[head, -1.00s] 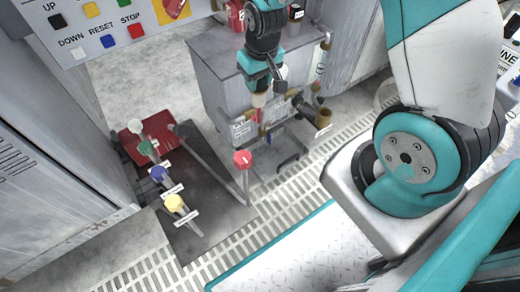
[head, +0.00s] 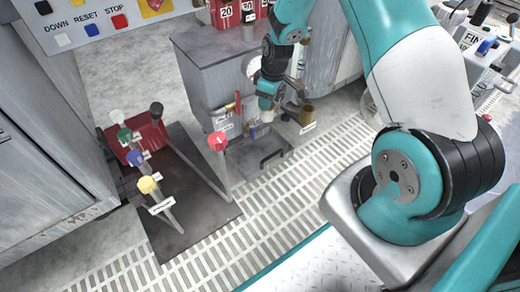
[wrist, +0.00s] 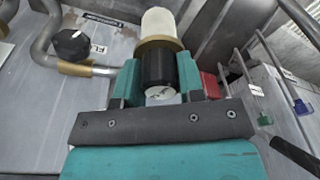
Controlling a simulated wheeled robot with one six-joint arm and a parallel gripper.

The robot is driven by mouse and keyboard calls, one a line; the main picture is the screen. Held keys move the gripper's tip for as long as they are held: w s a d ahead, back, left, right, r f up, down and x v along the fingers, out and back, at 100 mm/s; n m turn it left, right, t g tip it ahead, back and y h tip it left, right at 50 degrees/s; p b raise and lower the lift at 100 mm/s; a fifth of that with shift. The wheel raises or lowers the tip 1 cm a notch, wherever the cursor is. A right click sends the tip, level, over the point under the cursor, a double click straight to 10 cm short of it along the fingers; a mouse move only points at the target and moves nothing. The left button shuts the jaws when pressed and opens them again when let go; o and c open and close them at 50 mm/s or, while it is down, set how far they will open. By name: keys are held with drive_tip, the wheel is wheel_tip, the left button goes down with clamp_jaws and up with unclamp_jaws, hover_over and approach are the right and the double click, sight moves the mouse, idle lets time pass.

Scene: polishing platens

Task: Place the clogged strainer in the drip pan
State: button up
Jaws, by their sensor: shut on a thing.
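My gripper (wrist: 158,85) is shut on the strainer (wrist: 158,68), with its teal fingers on either side of the black end. A brass collar and a cream-coloured body extend beyond the fingers. In the head view my gripper (head: 268,92) points down and the strainer's pale end (head: 266,115) hangs below it. The drip pan (head: 240,160) is a flat dark grey tray with a black handle on the floor grating. The strainer appears above the pan's far side; its exact height and any contact are hard to tell.
A brass-coloured open cup (head: 306,115) is right of the gripper, and labelled pipe fittings (head: 222,120) are left. A red-topped lever (head: 217,142) stands left of the pan. Several coloured levers rise from a dark base (head: 190,232). A grey cabinet (head: 205,75) stands behind.

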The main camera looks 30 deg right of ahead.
drive_tip(key=shift+w+d+f+n+b, duration=0.4)
drive_tip(key=shift+f+b, duration=1.65)
drive_tip(key=shift+f, duration=2.1)
drive_tip(key=shift+w+d+f+n+b, duration=0.15)
drive_tip(key=shift+d+f+n+b, duration=0.45)
drive_tip(key=shift+f+b, duration=2.55)
drive_tip(key=shift+w+d+f+n+b, duration=0.3)
drive_tip(key=shift+d+f+b, duration=0.55)
drive_tip(key=shift+f, duration=4.3)
drive_tip(key=shift+a, duration=0.2)
drive_tip(key=shift+f, duration=0.2)
drive_tip(key=o, duration=0.7)
drive_tip(key=shift+r, duration=0.1)
